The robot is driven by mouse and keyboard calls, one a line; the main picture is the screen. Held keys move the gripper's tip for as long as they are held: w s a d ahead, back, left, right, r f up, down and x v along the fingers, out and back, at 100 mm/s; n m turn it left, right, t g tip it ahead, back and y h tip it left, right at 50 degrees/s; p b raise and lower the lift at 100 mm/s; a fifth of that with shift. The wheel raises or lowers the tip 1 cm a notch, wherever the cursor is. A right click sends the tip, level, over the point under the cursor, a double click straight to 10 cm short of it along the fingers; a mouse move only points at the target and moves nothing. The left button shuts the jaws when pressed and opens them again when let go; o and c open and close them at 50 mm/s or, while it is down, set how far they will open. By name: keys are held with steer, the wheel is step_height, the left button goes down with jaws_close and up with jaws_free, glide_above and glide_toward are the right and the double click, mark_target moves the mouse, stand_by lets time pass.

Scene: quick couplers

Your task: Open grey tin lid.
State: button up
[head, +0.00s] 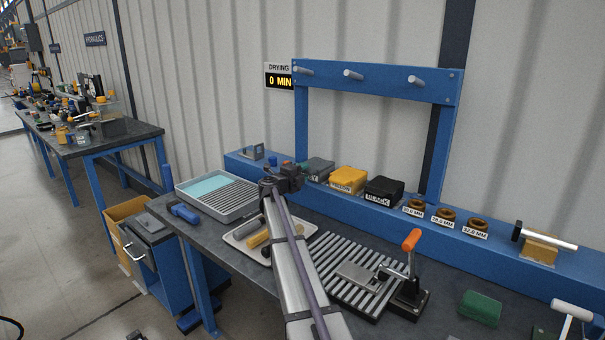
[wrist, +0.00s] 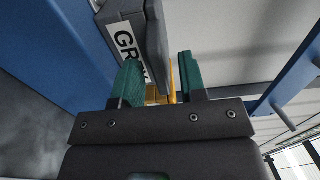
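The grey tin (head: 319,168) stands on the blue ledge, left of the yellow tin, closed as far as I can see. My gripper (head: 298,171) is at its left end and hides part of it. In the wrist view, the grey tin's label (wrist: 128,38) reads "GR", the rest cut off. Its lid (wrist: 158,45) shows as a dark grey edge running into the gap between the green fingers. My gripper (wrist: 160,67) is open, one finger on each side of that edge. I cannot tell whether either finger touches it.
The yellow tin (head: 347,180) and black tin (head: 384,190) stand close to the right on the ledge. A blue rack frame (head: 448,120) rises behind. A tray (head: 222,214), slotted grate and orange-handled clamp (head: 411,240) occupy the bench below.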

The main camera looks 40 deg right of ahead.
jaws_close()
stand_by(0.3)
stand_by(0.3)
